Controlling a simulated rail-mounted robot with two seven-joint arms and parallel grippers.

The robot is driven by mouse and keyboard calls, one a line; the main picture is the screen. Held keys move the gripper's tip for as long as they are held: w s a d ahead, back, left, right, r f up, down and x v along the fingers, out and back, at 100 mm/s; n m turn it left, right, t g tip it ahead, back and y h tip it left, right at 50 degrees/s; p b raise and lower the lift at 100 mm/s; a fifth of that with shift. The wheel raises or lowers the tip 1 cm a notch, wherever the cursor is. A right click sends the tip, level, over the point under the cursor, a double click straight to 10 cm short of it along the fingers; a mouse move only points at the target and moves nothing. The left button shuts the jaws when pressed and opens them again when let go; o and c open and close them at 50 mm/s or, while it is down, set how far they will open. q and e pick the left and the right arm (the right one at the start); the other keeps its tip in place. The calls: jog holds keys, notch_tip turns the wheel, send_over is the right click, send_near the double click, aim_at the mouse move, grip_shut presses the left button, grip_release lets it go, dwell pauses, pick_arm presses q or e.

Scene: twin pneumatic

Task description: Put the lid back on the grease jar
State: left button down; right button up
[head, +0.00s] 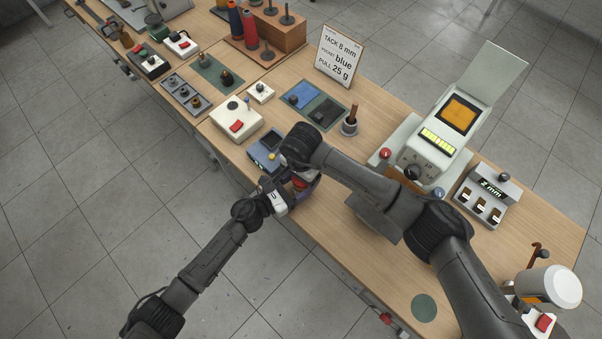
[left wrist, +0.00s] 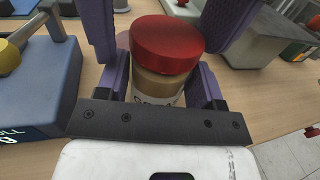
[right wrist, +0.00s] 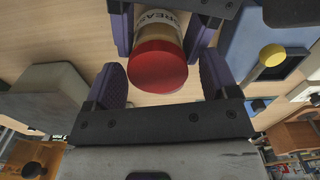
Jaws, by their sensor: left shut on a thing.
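The grease jar (left wrist: 158,86) is upright between the fingers of my left gripper (left wrist: 160,88), which is shut on its body. Its label shows in the right wrist view (right wrist: 158,18). The red lid (left wrist: 167,42) sits on top of the jar; I cannot tell whether it is fully seated. My right gripper (right wrist: 162,80) is open, with one purple finger on each side of the lid (right wrist: 157,68) and gaps between. In the head view, the red lid (head: 299,183) shows small between both grippers at the table's front edge.
A blue device with a yellow knob (head: 264,152) stands close behind the grippers. A grey block (head: 374,217) lies to the right, under my right arm. A white box with a red switch (head: 236,120) is at the left. Bare wood (head: 345,255) lies along the front.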

jog(key=shift+o, duration=0.3)
jog(key=shift+d, duration=0.1)
jog(key=shift+r, duration=2.25)
jog(key=shift+c, duration=0.3)
